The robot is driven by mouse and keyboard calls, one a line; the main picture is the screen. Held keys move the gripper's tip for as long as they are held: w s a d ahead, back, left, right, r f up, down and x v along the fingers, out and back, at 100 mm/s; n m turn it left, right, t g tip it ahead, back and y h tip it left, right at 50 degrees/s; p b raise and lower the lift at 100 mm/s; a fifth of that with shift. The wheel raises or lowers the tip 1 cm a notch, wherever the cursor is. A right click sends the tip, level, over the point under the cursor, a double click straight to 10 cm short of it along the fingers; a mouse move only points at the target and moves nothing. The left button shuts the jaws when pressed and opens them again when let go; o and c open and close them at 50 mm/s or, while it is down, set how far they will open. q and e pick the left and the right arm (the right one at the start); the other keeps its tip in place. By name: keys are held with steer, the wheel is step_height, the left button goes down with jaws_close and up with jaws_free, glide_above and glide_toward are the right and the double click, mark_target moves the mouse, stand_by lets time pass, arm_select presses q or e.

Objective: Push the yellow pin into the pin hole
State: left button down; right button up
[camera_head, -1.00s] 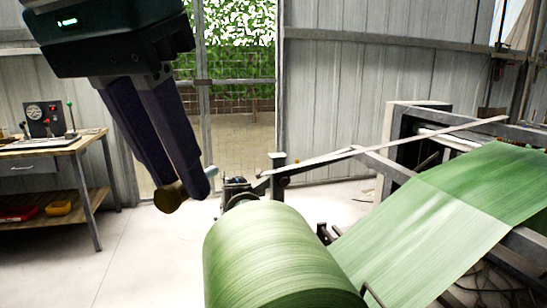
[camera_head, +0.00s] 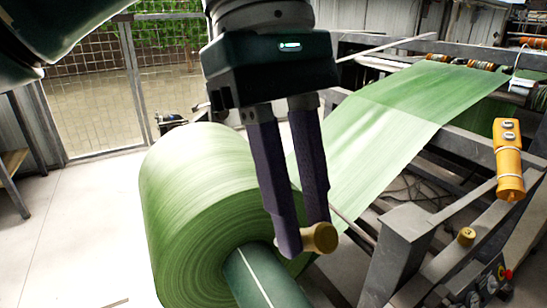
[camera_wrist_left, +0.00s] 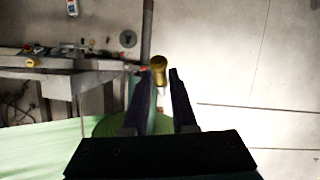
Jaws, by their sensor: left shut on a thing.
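My left gripper (camera_head: 303,236) is shut on the yellow pin, a brass-coloured piece with a round head (camera_head: 322,238). It points down in front of the near end of the green roll (camera_head: 190,190), just above the dark green core (camera_head: 262,280) in the head view. In the left wrist view, the pin (camera_wrist_left: 158,64) shows at the tips of the two dark fingers (camera_wrist_left: 163,82). I cannot make out the pin hole in either view. My right gripper is not in view.
A similar yellow knob (camera_head: 466,236) sits on the grey machine frame (camera_head: 408,232) at the right. An orange control box (camera_head: 508,172) stands above it. A green sheet (camera_head: 385,115) runs back from the roll. Pale floor (camera_head: 85,225) is clear at the left.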

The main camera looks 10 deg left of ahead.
arm_select(q)
step_height(320, 180, down, 31)
steer(key=s+d+n+t+h+b, duration=0.1)
steer(key=n+t+h+b, duration=0.7)
steer(key=n+b, duration=0.6)
steer(key=shift+s+r+n+t, duration=0.2)
steer(key=shift+n+t, duration=0.8)
steer(key=shift+t, duration=0.1)
steer(key=shift+r, duration=0.1)
step_height(320, 180, down, 6)
steer(key=b, duration=0.3)
steer(key=shift+a+b, duration=0.15)
steer(key=shift+b, duration=0.25)
steer(key=shift+s+p, duration=0.1)
steer(key=shift+p, duration=0.5)
steer(key=shift+f+b, duration=0.95)
steer(key=shift+f, duration=0.3)
